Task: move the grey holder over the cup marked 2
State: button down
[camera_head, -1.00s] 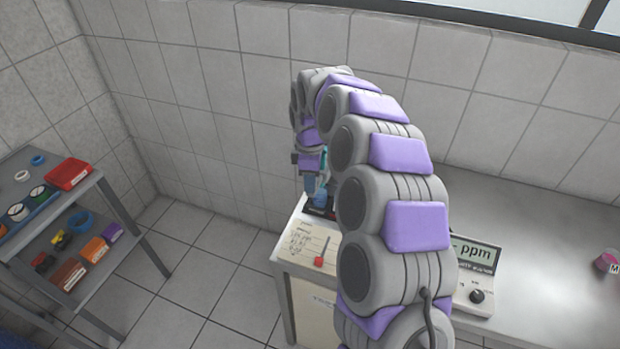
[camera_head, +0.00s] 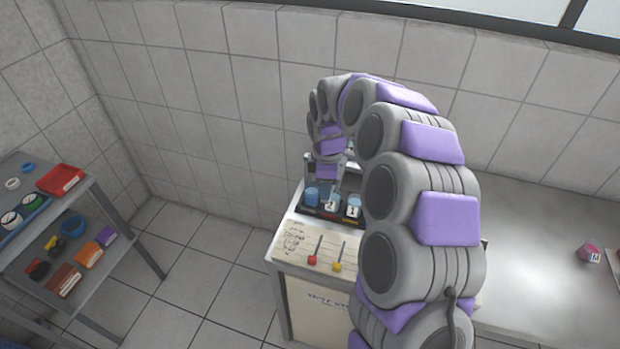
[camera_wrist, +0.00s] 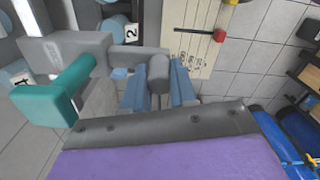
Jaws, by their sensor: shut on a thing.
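The cup marked 2 (camera_wrist: 114,30) shows at the top of the wrist view, beside the holder's arm. The cup marked 1 (camera_wrist: 15,74) is at the left edge, partly hidden by the holder. In the head view, the cup marked 2 (camera_head: 331,206) stands between a blue-filled cup (camera_head: 312,196) and the cup marked 1. My gripper (camera_head: 328,176) is above or behind them; the exact gap is unclear.
The cups stand in a dark rack (camera_head: 322,215) at the bench's left end. In front is a pale panel (camera_head: 297,250) with a red and a yellow slider. A pink cup (camera_head: 588,252) stands far right. A shelf cart (camera_head: 120,215) is left, across clear floor.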

jog(key=shift+d+r, duration=0.1)
jog(key=shift+d, duration=0.2)
jog(key=c, duration=0.9)
grip_release()
notch_tip(320, 180, up, 17)
jog(key=p, duration=0.3)
jog(key=shift+a+r, duration=0.1)
